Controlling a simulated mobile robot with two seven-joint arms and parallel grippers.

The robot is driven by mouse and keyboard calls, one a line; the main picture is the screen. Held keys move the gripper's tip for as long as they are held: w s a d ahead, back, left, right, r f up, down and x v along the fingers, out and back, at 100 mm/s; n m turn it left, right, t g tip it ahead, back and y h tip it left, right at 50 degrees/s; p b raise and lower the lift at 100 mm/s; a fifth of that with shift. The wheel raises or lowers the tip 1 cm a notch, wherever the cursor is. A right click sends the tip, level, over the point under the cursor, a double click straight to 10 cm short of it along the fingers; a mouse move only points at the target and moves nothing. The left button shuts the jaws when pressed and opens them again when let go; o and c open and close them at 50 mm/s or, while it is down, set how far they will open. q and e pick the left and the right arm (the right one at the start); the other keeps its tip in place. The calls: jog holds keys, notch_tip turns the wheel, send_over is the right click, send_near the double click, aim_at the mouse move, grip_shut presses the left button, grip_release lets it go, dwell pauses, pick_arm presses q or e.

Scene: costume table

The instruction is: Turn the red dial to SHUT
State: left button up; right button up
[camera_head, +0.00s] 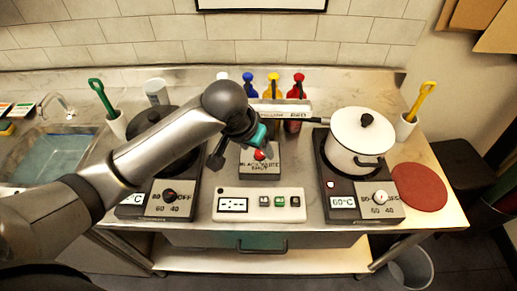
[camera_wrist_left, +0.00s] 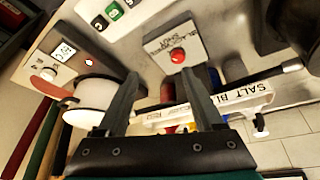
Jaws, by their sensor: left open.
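The red dial (camera_head: 260,154) is a small round red knob on a dark grey box (camera_head: 260,172) in the middle of the counter, with printed labels on its face. The dial's pointing direction cannot be told. My right gripper is out of view.
A white panel (camera_head: 258,205) with buttons lies in front of the box. Hot plates stand on both sides; the right one carries a white pot (camera_head: 356,145). Blue, yellow and red-topped bottles (camera_head: 298,87) stand behind. A red mat (camera_head: 419,187) is at right.

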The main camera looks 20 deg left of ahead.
pick_arm(q)
notch_tip(320, 180, up, 2)
jog(key=w+a, duration=0.2)
jog(key=a, duration=0.1)
jog(key=b, duration=0.2)
send_near(259, 152)
jog(key=shift+n+y, duration=0.4)
jog(key=x, duration=0.8)
jog(key=shift+d+f, duration=0.15)
jog(key=shift+d, duration=0.25)
jog(key=shift+c, duration=0.3)
grip_shut()
